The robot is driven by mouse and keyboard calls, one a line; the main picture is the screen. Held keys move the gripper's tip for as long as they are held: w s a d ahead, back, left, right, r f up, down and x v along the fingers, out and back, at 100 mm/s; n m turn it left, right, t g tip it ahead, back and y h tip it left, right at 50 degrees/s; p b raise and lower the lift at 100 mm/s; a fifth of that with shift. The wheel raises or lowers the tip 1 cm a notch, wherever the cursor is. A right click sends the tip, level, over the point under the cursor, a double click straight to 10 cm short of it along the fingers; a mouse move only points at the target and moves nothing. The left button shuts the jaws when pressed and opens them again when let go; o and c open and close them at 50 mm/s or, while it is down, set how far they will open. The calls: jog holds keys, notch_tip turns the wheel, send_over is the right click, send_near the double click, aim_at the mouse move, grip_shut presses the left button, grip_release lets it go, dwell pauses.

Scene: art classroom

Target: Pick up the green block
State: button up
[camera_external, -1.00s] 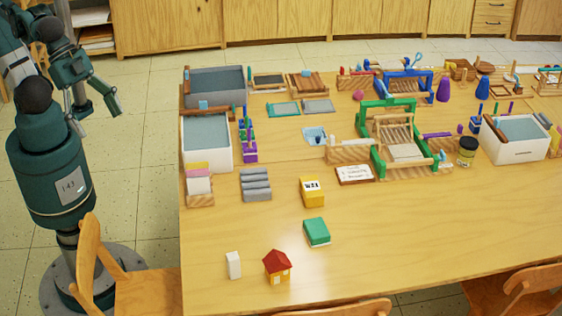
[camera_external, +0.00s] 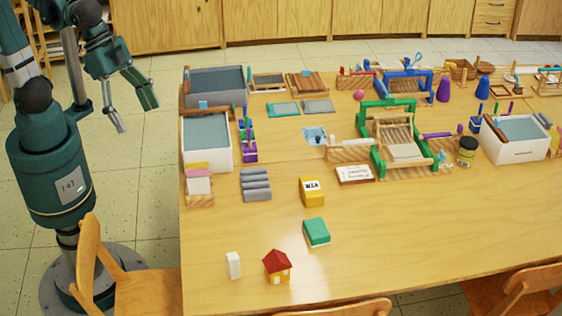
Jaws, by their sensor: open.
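The green block (camera_external: 316,231) lies flat on the wooden table, toward the front and near the middle, with a pale lower edge showing. It stands free, with nothing touching it. My gripper (camera_external: 137,118) is at the upper left, off the table's left edge and above the floor. Its fingers are spread apart, pointing down, with nothing between them. It is well away from the block.
Near the green block are a yellow block (camera_external: 312,192), a small red-roofed house (camera_external: 277,266) and a white block (camera_external: 233,265). Grey ridged pieces (camera_external: 255,185) and a white bin (camera_external: 183,155) stand at the left. A green loom (camera_external: 376,150) stands behind. The front right tabletop is clear.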

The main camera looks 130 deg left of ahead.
jog(key=w+a+f+n+g, duration=0.1)
jog(key=w+a, duration=0.2)
jog(key=w, duration=0.4)
jog(key=w+a+n, duration=0.1)
jog(key=w+a, duration=0.2)
jog(key=w, duration=0.4)
jog(key=n+g, duration=0.4)
jog(key=n, duration=0.2)
send_over(317, 228)
jog(key=f, duration=3)
jog(key=shift+d+f+p, duration=0.25)
jog(key=shift+d+p, duration=0.1)
jog(key=shift+p, duration=0.05)
jog(key=shift+a+f, duration=0.25)
jog(key=shift+f, duration=0.2)
jog(key=shift+f, duration=0.1)
jog(key=shift+f, duration=1.15)
jog(key=shift+f, duration=0.15)
